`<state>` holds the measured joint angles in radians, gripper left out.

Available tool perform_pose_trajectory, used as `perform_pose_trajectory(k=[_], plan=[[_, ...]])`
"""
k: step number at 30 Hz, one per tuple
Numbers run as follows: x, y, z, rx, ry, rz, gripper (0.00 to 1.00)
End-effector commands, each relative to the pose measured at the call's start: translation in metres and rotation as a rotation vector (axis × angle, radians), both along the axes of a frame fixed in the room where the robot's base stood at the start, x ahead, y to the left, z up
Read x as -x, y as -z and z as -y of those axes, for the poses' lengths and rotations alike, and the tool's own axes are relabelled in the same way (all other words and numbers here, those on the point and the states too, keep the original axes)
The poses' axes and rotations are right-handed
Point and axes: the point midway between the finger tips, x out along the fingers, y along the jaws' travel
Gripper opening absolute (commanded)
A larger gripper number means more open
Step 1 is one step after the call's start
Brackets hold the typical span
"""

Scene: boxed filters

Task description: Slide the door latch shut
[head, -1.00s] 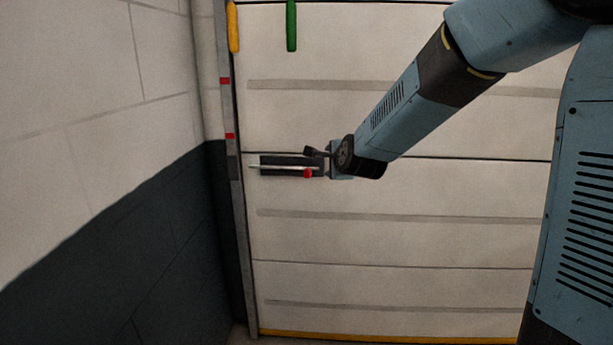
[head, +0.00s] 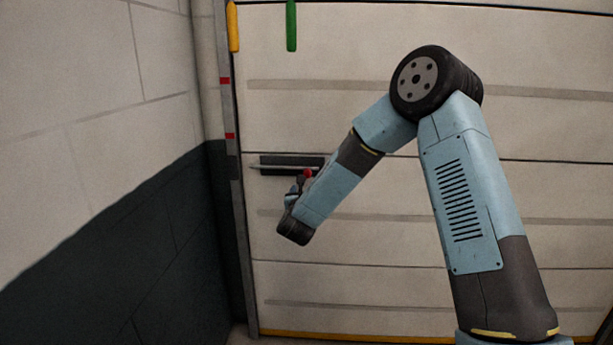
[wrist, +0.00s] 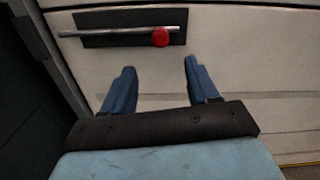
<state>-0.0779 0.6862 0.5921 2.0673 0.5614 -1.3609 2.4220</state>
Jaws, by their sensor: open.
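The door latch is a metal rod (wrist: 108,33) on a dark backing plate (head: 290,160), fixed to the pale panelled door. A red knob (wrist: 160,37) sits toward the right end of the rod; it also shows in the head view (head: 308,173). The rod's left end reaches a little past the plate toward the door frame. My gripper (wrist: 160,75) is open and empty. In the wrist view its two fingers are apart, with the knob ahead of the gap and no contact visible. In the head view the gripper is just below the knob and partly hidden by my wrist.
A grey door post (head: 238,200) with red marks (head: 230,136) stands left of the latch. A dark-and-white block wall (head: 110,230) closes off the left side. Yellow (head: 234,27) and green (head: 291,25) handles hang above. The door face below the latch is clear.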

Motion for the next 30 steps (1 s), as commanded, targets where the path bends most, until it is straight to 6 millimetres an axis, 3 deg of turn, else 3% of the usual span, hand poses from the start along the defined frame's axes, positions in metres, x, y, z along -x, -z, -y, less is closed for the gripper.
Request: perform_pose_trajectory(k=[5, 24, 30], plan=[[-0.013, 0.001, 0.001, -0.011, 0.007, 0.003, 0.59], [-0.118, 0.001, 0.003, -0.007, 0.003, 0.002, 0.59], [-0.134, 0.002, 0.004, -0.007, 0.003, 0.001, 0.59]])
